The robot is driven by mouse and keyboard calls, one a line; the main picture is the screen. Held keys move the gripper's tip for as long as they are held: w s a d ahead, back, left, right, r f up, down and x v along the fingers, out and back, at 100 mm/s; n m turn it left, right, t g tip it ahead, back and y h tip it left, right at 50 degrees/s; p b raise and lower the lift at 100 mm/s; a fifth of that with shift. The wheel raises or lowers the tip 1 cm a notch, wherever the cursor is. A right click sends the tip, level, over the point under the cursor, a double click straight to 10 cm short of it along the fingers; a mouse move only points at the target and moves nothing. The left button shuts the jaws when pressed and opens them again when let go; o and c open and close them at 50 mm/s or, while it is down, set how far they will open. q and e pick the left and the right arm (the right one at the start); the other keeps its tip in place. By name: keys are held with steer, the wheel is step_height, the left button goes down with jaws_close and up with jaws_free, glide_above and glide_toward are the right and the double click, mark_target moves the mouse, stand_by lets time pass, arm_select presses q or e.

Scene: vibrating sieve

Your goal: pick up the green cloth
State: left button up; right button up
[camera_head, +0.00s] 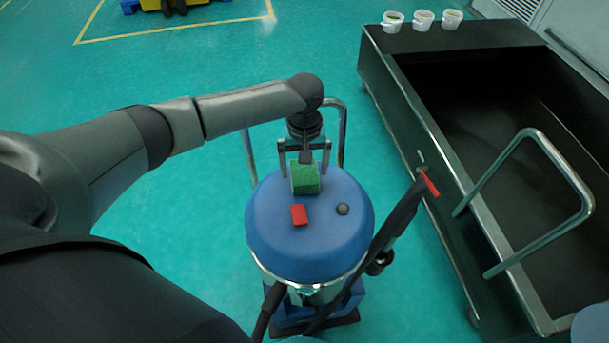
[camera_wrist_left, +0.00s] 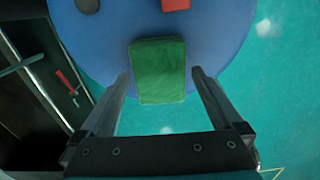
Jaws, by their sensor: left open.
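The green cloth (camera_head: 305,178) is a small folded block on the far part of the blue round lid of a drum-shaped machine (camera_head: 310,250). In the left wrist view the cloth (camera_wrist_left: 158,70) lies between and just beyond my open fingers, with a gap on either side. My left gripper (camera_head: 304,170) is open above the cloth, pointing down, one finger on each side of it. The left wrist view also shows my left gripper (camera_wrist_left: 160,80) empty. My right gripper does not show.
A red block (camera_head: 299,214) and a dark round knob (camera_head: 342,209) are on the lid near the cloth. A metal handle frame (camera_head: 342,135) rises behind the lid. A large dark cart (camera_head: 400,80) with a metal handle (camera_head: 540,135) stands at the right, with white cups (camera_head: 423,20) on its far edge.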

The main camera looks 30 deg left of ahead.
mark_target(305, 171)
arm_select(q)
steer(key=c, duration=1.2)
steer(key=shift+r, duration=0.15)
step_height(305, 171, up, 20)
steer(key=p, duration=0.4)
steer(key=shift+p, duration=0.3)
